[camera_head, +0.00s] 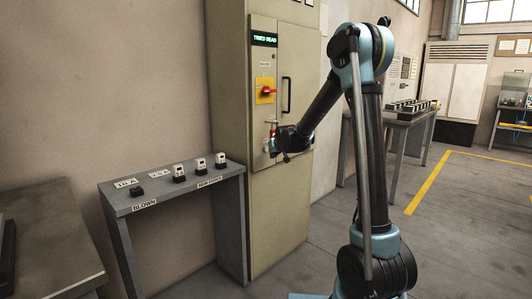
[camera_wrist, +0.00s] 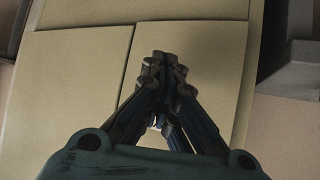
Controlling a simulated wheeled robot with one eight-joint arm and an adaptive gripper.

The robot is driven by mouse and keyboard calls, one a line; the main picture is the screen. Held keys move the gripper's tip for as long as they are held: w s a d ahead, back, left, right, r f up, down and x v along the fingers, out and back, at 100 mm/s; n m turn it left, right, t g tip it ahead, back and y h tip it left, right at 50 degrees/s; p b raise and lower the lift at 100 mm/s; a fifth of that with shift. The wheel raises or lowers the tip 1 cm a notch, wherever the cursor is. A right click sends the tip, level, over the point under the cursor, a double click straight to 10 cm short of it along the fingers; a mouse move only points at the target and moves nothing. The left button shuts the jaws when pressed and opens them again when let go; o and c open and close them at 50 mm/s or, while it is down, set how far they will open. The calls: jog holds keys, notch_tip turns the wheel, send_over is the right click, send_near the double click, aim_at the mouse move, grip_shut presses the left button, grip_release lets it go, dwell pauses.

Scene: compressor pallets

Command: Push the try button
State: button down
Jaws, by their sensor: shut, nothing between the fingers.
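A tall beige cabinet (camera_head: 285,200) stands against the wall. A dark display (camera_head: 264,39) with green text, which seems to read "TRIED DEAD", is at its top. A red rotary handle on a yellow plate (camera_head: 265,91) sits below the display. In the wrist view my gripper's fingers (camera_wrist: 164,65) are together and empty, in front of plain beige panels (camera_wrist: 80,75) with a seam.
A grey shelf table (camera_head: 120,211) left of the cabinet holds several small black-and-white blocks (camera_head: 200,166) and labels, one reading "BLOWN". A black door handle (camera_head: 286,94) is on the cabinet. Another table (camera_head: 405,116) stands behind my arm. Open floor (camera_head: 470,220) lies right.

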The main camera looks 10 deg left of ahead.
jog(key=shift+d, duration=0.1)
jog(key=shift+s+d, duration=0.95)
jog(key=shift+d, duration=0.2)
jog(key=shift+s+d, duration=0.9)
jog(key=shift+d, duration=0.2)
jog(key=s+d+m+g+h, duration=0.1)
jog(key=s+d+g, duration=0.1)
jog(key=s+d, duration=0.9)
jog(key=s+d+m+g+h, duration=0.15)
jog(key=s+d, duration=0.55)
jog(key=s, duration=0.7)
jog(key=s+d+f+m+g, duration=0.1)
jog(key=s+d+f+g, duration=0.1)
jog(key=s, duration=1)
jog(key=s+d+f+g+h, duration=0.1)
jog(key=s+d+f, duration=0.4)
jog(key=s, duration=0.8)
notch_tip(320, 180, down, 2)
jog(key=shift+d+f+m+g, duration=0.15)
jog(key=shift+m+g, duration=0.2)
jog(key=shift+g, duration=0.3)
